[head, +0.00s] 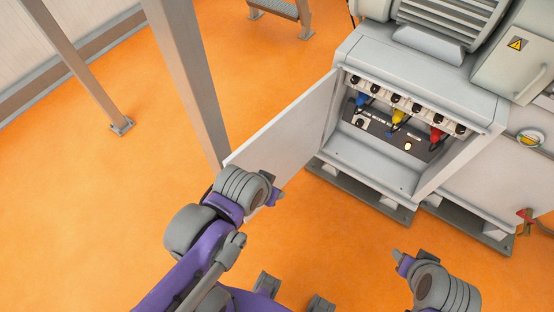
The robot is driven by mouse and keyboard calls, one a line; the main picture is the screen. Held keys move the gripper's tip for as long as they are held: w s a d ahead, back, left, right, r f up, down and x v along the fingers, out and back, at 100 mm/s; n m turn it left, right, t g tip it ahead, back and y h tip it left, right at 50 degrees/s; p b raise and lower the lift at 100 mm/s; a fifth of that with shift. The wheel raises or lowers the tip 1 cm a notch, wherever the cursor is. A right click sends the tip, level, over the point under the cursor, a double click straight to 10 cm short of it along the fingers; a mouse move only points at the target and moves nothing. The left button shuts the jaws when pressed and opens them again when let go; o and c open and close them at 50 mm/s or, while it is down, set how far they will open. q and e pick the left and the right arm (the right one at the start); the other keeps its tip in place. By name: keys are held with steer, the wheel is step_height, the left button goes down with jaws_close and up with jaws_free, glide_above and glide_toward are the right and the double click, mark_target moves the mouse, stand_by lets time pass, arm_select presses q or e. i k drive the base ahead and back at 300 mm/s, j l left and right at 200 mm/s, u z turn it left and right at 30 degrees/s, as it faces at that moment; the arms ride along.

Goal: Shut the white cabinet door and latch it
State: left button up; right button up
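The white cabinet door (285,137) stands wide open, swung out to the left from the cabinet (375,165). Inside the cabinet are blue, yellow and red connectors and a dark panel (380,128). My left gripper (272,197) is at the lower outer part of the door, overlapping it in the view; whether it touches the door I cannot tell. Its fingers are mostly hidden behind its wrist. My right gripper (398,256) is at the lower right, in front of the cabinet and apart from it. Its finger opening cannot be made out. No latch is clearly visible on the door.
A grey post (185,75) stands left of the door, and a thinner post (75,65) is farther left. A motor housing sits on the cabinet. A red valve handle (527,216) is at the right. The orange floor (340,235) before the cabinet is clear.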

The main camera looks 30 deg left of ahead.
mark_target(282, 147)
steer(key=k+j+z, duration=0.2)
steer(key=j, duration=0.3)
steer(key=k+j+z, duration=0.35)
steer(key=j, duration=0.3)
steer(key=k+j+z, duration=0.15)
steer(key=j, duration=0.25)
steer(key=k+j+z, duration=0.1)
steer(key=j, duration=0.3)
steer(key=i+j+z, duration=0.1)
steer(key=j+z, duration=0.2)
steer(key=j, duration=1.3)
steer(key=k+u, duration=0.3)
steer(key=k, duration=0.2)
